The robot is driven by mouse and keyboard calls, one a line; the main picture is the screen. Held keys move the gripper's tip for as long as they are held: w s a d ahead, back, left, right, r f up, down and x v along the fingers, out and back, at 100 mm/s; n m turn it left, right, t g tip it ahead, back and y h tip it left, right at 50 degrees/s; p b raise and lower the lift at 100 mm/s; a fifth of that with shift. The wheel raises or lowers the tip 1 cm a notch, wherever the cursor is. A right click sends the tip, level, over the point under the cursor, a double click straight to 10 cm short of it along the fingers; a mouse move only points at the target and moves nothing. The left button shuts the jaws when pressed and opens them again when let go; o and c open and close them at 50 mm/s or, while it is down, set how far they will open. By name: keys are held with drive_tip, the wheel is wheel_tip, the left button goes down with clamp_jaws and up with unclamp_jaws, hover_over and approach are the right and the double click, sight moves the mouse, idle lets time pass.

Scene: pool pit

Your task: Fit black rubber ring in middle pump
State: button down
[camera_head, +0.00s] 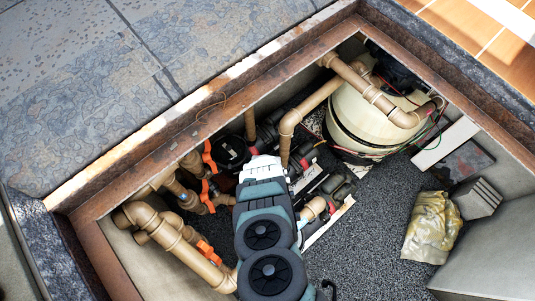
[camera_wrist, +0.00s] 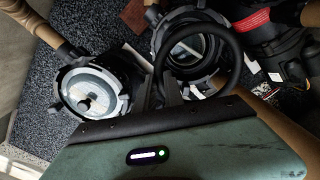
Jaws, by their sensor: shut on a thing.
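In the wrist view, my gripper (camera_wrist: 168,90) is shut on the black rubber ring (camera_wrist: 237,62) near its lower left edge. The ring hangs over an open pump pot (camera_wrist: 160,38), the middle one in this view. It looks offset to the right of the pot's mouth. I cannot tell whether it touches the rim. To the left is another pump (camera_wrist: 82,88) with a clear lid and a black knob. In the head view, my arm covers the middle pump and the ring. A round black pump top (camera_head: 232,150) shows to the left of my arm.
Tan pipes (camera_head: 165,232) with orange handles run along the left. A large cream filter tank (camera_head: 355,120) stands at the back right. A yellowish bag (camera_head: 431,228) lies on the right of the gravel floor (camera_head: 365,245). In the wrist view, a dark unit with a red label (camera_wrist: 255,20) is at the upper right.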

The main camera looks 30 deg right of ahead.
drive_tip(key=f+b, duration=0.3)
drive_tip(key=f, duration=0.1)
drive_tip(key=w+f+b, duration=0.1)
drive_tip(key=f+b, duration=0.2)
drive_tip(key=f, duration=0.1)
drive_tip(key=f+b, duration=0.4)
drive_tip(key=shift+w+a+f, duration=0.1)
drive_tip(key=shift+w+a, duration=0.05)
drive_tip(key=shift+w, duration=0.1)
drive_tip(key=shift+s+r, duration=0.1)
drive_tip(key=shift+r, duration=0.1)
drive_tip(key=shift+w+r, duration=0.1)
drive_tip(key=shift+w, duration=0.1)
drive_tip(key=shift+s+a+b, duration=0.1)
drive_tip(key=shift+b, duration=0.2)
drive_tip(key=shift+f+b, duration=0.45)
idle(0.8)
drive_tip(key=c, duration=1.4)
unclamp_jaws()
drive_tip(key=shift+o, duration=0.2)
